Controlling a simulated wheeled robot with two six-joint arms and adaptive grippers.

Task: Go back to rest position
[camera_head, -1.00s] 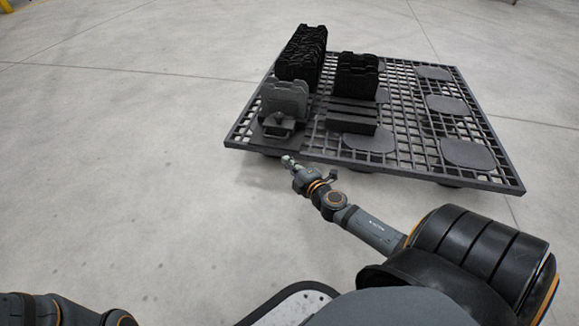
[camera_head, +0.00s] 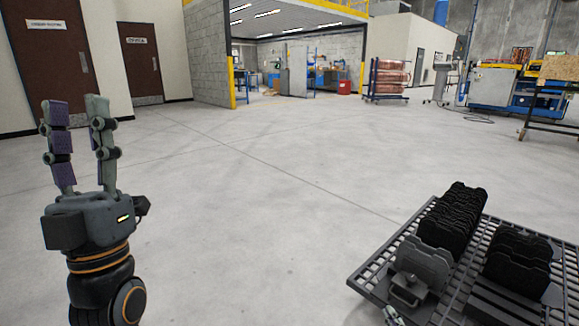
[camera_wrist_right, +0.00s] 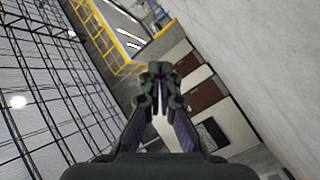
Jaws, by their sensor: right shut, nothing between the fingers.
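My left gripper (camera_head: 78,108) stands upright at the left of the head view. Its two fingers point up and are spread apart, with nothing between them. My right gripper (camera_wrist_right: 160,72) shows in the right wrist view. Its fingertips meet and hold nothing.
A dark grid pallet (camera_head: 365,284) at the lower right bears black plates (camera_head: 455,215) and a grey plate (camera_head: 424,262). Open concrete floor (camera_head: 260,190) lies ahead. Brown doors (camera_head: 140,62), a rack of copper-coloured tubes (camera_head: 388,78) and blue machines (camera_head: 495,88) stand far back.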

